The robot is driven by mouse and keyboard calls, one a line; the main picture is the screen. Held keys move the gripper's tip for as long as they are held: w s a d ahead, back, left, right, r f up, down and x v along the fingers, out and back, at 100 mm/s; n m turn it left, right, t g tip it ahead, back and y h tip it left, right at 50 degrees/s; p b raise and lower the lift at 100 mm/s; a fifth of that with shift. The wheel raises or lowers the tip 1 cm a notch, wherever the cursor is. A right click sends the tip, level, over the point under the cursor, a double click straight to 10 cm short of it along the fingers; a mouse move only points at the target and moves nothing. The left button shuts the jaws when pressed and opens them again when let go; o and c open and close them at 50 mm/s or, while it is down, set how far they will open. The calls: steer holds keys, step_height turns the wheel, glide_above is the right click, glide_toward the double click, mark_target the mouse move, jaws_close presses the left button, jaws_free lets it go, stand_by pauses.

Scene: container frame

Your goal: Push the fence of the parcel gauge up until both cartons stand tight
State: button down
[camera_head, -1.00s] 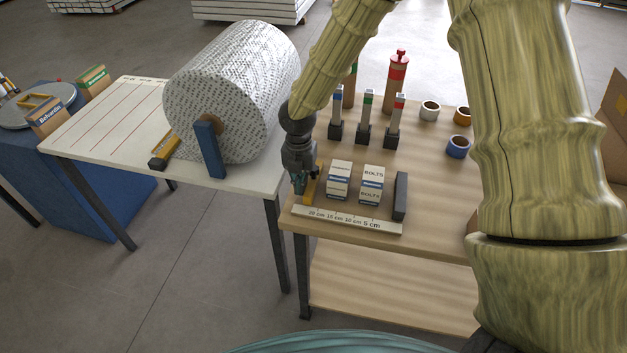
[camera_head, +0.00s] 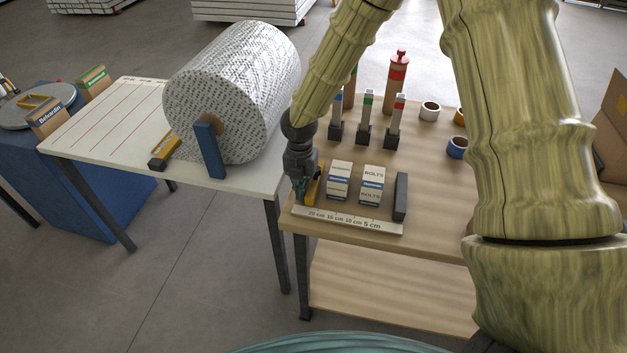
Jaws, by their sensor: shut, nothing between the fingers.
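The parcel gauge has a white scale strip (camera_head: 345,220) along its front, a dark end stop (camera_head: 400,196) on the right and a yellow fence (camera_head: 314,188) on the left. Two white-and-blue cartons stand between them: the left carton (camera_head: 339,180) and the right carton (camera_head: 371,186), marked BOLTS. Gaps show between the two cartons and between the right carton and the stop. A narrow gap seems to separate the fence from the left carton. My gripper (camera_head: 300,198) is shut and empty, pointing down at the fence's left side. Whether it touches the fence is hard to tell.
Behind the gauge stand several dark-based holders (camera_head: 365,125), a red-topped bottle (camera_head: 397,80) and tape rolls (camera_head: 429,111). A large printed roll (camera_head: 230,95) sits on the white table (camera_head: 105,125) to the left. The wooden table's (camera_head: 420,240) front edge is close to the scale.

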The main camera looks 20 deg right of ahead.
mark_target(336, 201)
steer(key=shift+d, duration=0.15)
steer(key=shift+s+d, duration=0.6)
steer(key=shift+d, duration=0.15)
steer(key=shift+s+d+p, duration=0.2)
steer(key=shift+d+p, duration=0.1)
steer(key=shift+p, duration=0.05)
steer(key=shift+s+d+p, duration=0.3)
steer(key=shift+s+d, duration=0.35)
steer(key=shift+d, duration=0.3)
steer(key=shift+s+d+p, duration=0.3)
steer(key=shift+s+d, duration=0.3)
steer(key=shift+d, duration=0.3)
steer(key=shift+s+d+p, duration=0.3)
steer(key=shift+s+d, duration=0.35)
steer(key=shift+d, duration=0.3)
steer(key=shift+w+a, duration=0.1)
